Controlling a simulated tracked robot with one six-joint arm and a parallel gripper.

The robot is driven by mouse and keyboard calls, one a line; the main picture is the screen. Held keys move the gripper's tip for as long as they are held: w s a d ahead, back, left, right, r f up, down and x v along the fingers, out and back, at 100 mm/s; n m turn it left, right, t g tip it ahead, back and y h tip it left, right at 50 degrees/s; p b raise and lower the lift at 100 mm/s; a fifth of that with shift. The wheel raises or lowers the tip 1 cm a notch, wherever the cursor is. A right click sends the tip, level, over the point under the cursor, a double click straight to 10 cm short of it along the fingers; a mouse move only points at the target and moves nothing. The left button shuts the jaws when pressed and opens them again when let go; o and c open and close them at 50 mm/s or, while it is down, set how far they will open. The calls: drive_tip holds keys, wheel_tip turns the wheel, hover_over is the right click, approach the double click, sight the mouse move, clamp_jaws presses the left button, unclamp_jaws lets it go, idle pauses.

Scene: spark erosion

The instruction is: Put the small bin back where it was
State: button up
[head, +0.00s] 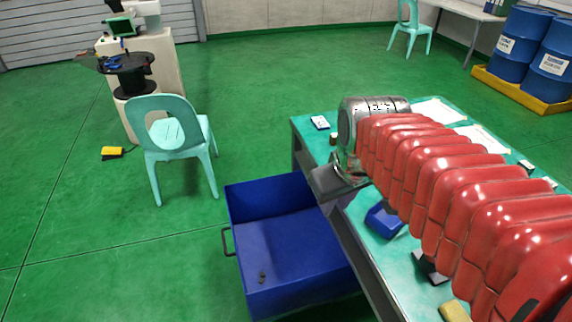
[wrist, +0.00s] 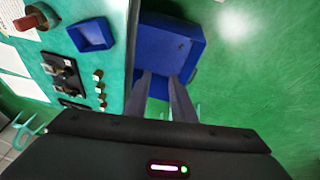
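A small blue bin (head: 384,221) sits on the green tabletop near its left edge, partly hidden behind my red arm in the head view. In the wrist view the small bin (wrist: 92,36) lies on the table to the upper left of the fingers and looks empty. My gripper (head: 328,190) is above the table's left edge, next to the large blue crate. In the wrist view my gripper (wrist: 160,76) shows two fingers apart with nothing between them. The fingers point over the large crate, away from the small bin.
The large blue crate (head: 285,240) stands low beside the table (head: 307,148), with small dark bits inside. Black fixtures (wrist: 62,75) and small bottles (wrist: 98,75) stand on the table. A green chair (head: 172,135) stands at left.

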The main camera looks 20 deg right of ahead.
drive_tip(key=s+a+m+t, duration=0.1)
drive_tip(key=s+a, duration=0.5)
drive_tip(key=shift+m+t+y, duration=0.3)
drive_tip(key=shift+t, duration=0.1)
drive_tip(key=shift+f, duration=0.1)
